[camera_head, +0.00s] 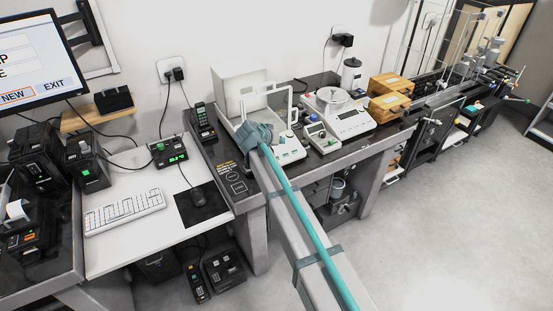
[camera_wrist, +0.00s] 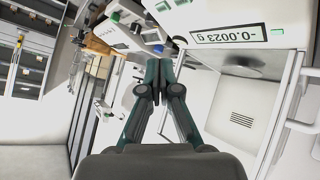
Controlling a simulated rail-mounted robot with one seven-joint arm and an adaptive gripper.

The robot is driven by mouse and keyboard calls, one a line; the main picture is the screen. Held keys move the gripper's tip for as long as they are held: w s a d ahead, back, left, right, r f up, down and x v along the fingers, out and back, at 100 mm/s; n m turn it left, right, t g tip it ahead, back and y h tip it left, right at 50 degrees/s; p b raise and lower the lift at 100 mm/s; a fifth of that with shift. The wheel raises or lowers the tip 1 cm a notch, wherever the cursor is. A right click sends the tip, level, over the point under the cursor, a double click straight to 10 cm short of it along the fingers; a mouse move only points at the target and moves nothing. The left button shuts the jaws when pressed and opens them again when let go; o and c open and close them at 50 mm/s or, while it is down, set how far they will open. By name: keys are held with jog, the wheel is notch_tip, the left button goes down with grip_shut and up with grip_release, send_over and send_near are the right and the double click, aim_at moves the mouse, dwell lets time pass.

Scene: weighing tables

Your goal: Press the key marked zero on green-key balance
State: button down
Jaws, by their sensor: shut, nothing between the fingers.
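The green-key balance is a white balance with a clear-sided weighing chamber (camera_head: 291,152), on the dark bench in the head view. In the wrist view its front panel (camera_wrist: 222,30) is upside down at upper right. Its display (camera_wrist: 228,36) reads -0.0023 g, and a green key (camera_wrist: 277,31) is beside it. The zero marking is too small to read. My gripper (camera_wrist: 158,62) is shut and empty, its fingers pointing up the picture, left of the display. In the head view my arm and wrist cover part of the balance. I cannot tell whether the fingertips touch anything.
A second white balance with a round pan (camera_head: 351,122) stands to the right. A small box with coloured keys (camera_head: 320,138) sits between the two. Wooden boxes (camera_head: 388,96) are farther right. A phone-like handset (camera_head: 202,117) stands left of the green-key balance.

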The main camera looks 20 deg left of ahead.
jog(key=f, duration=0.2)
jog(key=w+a+f+b, duration=0.1)
jog(key=f, duration=0.1)
jog(key=f+b, duration=0.1)
jog(key=f, duration=0.2)
jog(key=shift+w+a, duration=0.15)
jog(key=shift+a, duration=0.15)
jog(key=shift+w+a+f+b, duration=0.15)
jog(key=shift+a+f+b, duration=0.05)
jog(key=shift+f+b, duration=0.45)
jog(key=shift+f, duration=0.1)
dwell(0.7)
jog(key=shift+f+b, duration=0.3)
jog(key=shift+b, duration=0.3)
jog(key=shift+w+a+f+b, duration=0.15)
jog(key=shift+f+b, duration=0.2)
jog(key=shift+b, duration=0.15)
dwell(0.5)
jog(key=shift+r, duration=0.8)
jog(key=shift+d, duration=0.2)
